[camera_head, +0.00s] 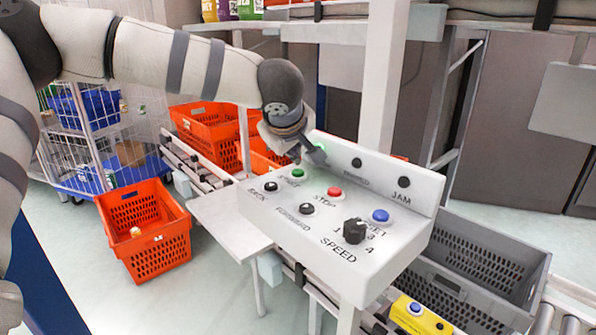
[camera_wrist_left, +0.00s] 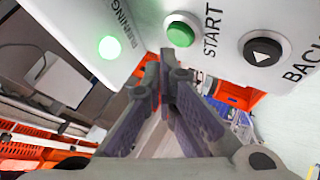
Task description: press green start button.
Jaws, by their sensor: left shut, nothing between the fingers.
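The green START button (camera_head: 298,173) is on the top face of the white control box (camera_head: 350,255), near its back left. It also shows in the wrist view (camera_wrist_left: 181,31), with START printed beside it. My left gripper (camera_head: 318,156) is shut and empty. Its fingertips are just behind and to the right of the button in the head view. In the wrist view the closed fingertips (camera_wrist_left: 166,58) are close below the button's rim; I cannot tell if they touch. My right gripper is not in view.
A green lamp (camera_wrist_left: 110,47) marked RUNNING glows on the box's upright panel. Red STOP (camera_head: 334,191), black BACK (camera_head: 271,186), blue RESET (camera_head: 380,215) and a black speed knob (camera_head: 354,231) share the box. Orange totes (camera_head: 146,230) and a grey crate (camera_head: 470,265) stand around it.

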